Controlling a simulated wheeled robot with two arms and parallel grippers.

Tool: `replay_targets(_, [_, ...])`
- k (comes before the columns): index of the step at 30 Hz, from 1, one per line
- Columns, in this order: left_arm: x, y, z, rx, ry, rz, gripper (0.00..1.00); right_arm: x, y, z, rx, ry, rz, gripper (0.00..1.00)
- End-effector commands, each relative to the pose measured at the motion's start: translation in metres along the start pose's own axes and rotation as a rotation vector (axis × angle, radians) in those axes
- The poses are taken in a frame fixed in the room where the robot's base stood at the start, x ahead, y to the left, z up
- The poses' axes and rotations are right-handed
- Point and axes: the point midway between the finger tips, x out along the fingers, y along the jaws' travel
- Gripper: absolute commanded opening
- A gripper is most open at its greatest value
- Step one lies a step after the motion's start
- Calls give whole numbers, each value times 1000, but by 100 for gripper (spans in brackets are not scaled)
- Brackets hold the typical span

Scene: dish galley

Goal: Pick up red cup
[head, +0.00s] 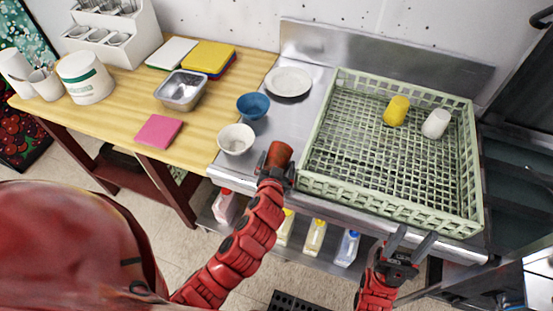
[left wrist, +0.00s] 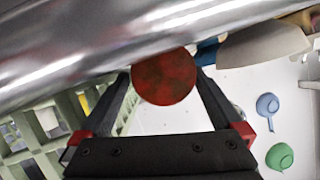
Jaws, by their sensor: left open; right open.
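The red cup (head: 279,154) stands near the front edge of the steel counter, left of the green rack. My left gripper (head: 274,171) is at the cup, its fingers open. In the left wrist view the cup (left wrist: 164,80) shows as a round red face between the two open fingers. I cannot tell whether either finger touches it. My right gripper (head: 408,243) is open and empty by the counter's front edge, below the rack.
The green rack (head: 326,182) holds a yellow cup (head: 397,110) and a white cup (head: 436,123). A white bowl (head: 236,139), a blue bowl (head: 253,105) and a white plate (head: 289,82) are left of it. Bottles (head: 315,237) stand on the shelf below.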

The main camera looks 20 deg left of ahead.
Motion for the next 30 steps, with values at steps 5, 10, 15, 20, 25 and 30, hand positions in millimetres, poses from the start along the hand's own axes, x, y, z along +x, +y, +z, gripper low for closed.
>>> replay_targets(5, [14,0,0,-2,0,1,100,3,0,-1,0,0,0,50])
replay_targets(10, [14,0,0,-1,1,1,100,3,0,0,0,0,0,50])
replay_targets(15, [14,0,0,-1,0,1,71,3,0,0,0,0,0,50])
replay_targets(20, [14,0,0,-1,0,1,42,3,0,0,0,0,0,50])
replay_targets(25, [14,0,0,-1,0,1,32,3,0,0,0,0,0,50])
replay_targets(30, [14,0,-1,-2,1,1,32,2,0,0,0,0,0,50])
